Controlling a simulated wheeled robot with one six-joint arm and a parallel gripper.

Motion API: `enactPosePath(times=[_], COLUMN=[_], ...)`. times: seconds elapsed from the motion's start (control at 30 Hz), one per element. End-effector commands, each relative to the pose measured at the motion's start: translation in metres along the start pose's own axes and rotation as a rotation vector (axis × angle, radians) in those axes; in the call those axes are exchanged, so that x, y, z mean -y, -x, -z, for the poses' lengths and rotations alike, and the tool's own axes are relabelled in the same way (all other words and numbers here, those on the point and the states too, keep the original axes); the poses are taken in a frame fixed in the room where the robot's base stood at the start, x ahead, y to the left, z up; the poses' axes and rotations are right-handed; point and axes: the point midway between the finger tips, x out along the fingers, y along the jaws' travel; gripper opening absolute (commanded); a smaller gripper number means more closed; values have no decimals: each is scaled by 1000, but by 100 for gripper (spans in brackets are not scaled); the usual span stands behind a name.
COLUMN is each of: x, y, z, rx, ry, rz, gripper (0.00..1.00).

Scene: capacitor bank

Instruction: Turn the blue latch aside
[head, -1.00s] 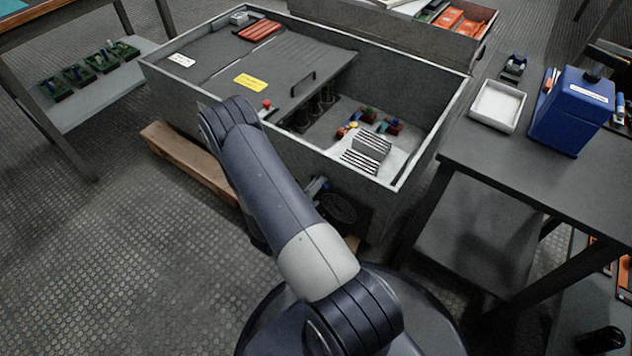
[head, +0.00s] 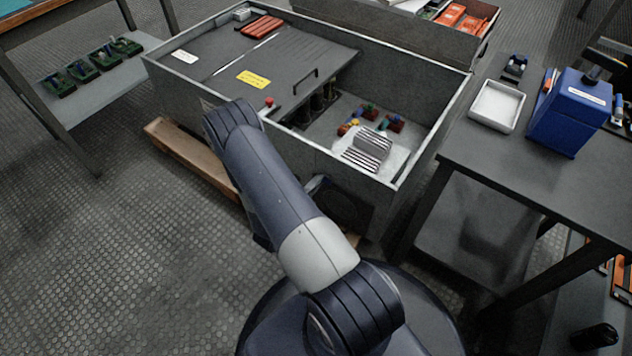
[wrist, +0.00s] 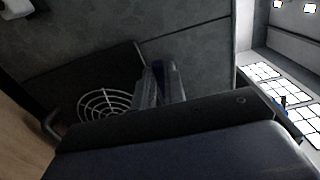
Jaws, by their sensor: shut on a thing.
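The blue latch (wrist: 166,72) shows in the wrist view as a small dark-blue piece beside a dark panel on the grey cabinet wall. My gripper (wrist: 158,88) is at the latch, with its jaws shut on it. The jaws cover much of the latch, so its exact angle is unclear. A round wire fan grille (wrist: 105,104) is on the dark panel (wrist: 118,75), just left of the jaws. In the head view my arm hides most of the gripper and latch, low on the near side of the capacitor cabinet (head: 375,183).
The cabinet's partly open top shows coloured parts and striped blocks (head: 367,150). A wooden beam (head: 190,158) lies by its base. A table with a white tray (head: 497,105) and blue box (head: 572,112) stands at right. Floor is free at left.

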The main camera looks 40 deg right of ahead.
Motion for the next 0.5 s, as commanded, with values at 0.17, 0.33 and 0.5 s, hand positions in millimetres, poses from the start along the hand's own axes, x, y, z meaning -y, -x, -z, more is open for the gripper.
enactPosePath(times=[0.17,0.33,0.5], x=[-1,-1,-1], y=[0,0,0], z=[0,0,0], rx=[0,0,1], ry=[26,31,31], rz=[-2,-2,-2], gripper=[0,0,0])
